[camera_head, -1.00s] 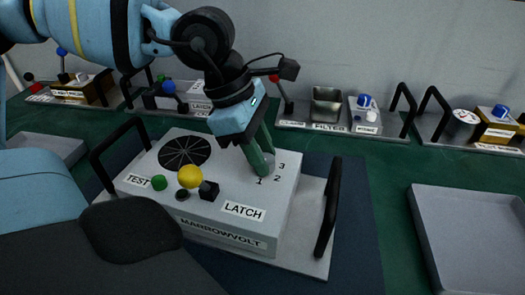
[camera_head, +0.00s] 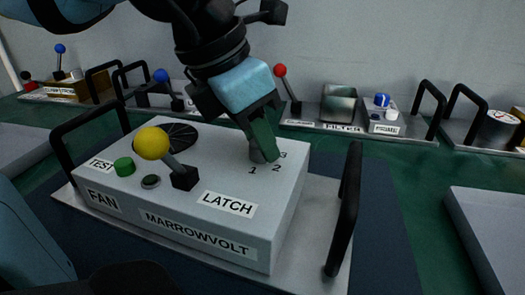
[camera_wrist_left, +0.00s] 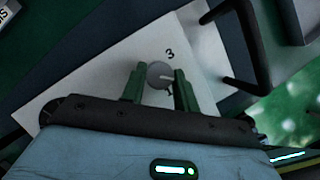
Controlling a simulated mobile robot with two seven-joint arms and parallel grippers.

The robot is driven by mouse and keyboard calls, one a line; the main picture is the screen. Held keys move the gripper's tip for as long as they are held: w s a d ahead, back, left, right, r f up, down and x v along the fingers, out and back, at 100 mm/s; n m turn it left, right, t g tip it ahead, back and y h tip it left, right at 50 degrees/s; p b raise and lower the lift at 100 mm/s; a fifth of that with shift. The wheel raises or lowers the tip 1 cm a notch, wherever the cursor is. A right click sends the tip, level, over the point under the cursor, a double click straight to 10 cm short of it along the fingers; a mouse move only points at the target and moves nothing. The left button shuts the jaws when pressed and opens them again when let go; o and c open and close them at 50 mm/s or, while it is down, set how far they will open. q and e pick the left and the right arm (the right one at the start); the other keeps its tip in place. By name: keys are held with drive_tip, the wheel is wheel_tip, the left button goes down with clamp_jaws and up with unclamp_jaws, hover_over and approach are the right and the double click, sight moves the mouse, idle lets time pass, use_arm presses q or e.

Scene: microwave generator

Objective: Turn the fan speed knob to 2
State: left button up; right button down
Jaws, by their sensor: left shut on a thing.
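The white generator box (camera_head: 130,196) marked FAN and MARROWVOLT sits in the middle of the head view. Its grey fan speed knob (camera_head: 256,154) is on the top right, beside the printed numbers 1, 2 and 3, and is partly hidden by my fingers. My left gripper (camera_head: 264,152) comes down from above, tilted, with its green fingers at the knob. In the left wrist view, the round knob (camera_wrist_left: 158,73) with a pale pointer line lies between the two fingers of the gripper (camera_wrist_left: 159,82). My right gripper is not in view.
A yellow-ball LATCH lever (camera_head: 152,143), a green TEST button (camera_head: 124,166) and a round vent share the box top. Black handles (camera_head: 346,210) rise at its sides. A grey tray (camera_head: 490,230) lies at right. Other devices, including a FILTER unit (camera_head: 338,103), line the wall.

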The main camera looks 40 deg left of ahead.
use_arm(q)
drive_tip(key=shift+f+n+y+b, duration=0.1)
drive_tip(key=shift+n+y+b, duration=0.3)
drive_tip(key=shift+n+b, duration=0.4)
drive_tip(key=shift+n, duration=0.3)
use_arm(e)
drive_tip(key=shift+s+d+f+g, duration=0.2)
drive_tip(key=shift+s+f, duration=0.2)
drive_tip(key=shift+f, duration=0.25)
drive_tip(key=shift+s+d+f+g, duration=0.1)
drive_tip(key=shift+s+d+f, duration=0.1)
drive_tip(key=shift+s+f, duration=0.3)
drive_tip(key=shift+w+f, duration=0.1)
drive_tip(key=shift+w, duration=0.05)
use_arm(q)
drive_tip(key=o, duration=1)
drive_tip(key=shift+d, duration=0.1)
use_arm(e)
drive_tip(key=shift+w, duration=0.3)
use_arm(q)
drive_tip(key=shift+r, duration=0.2)
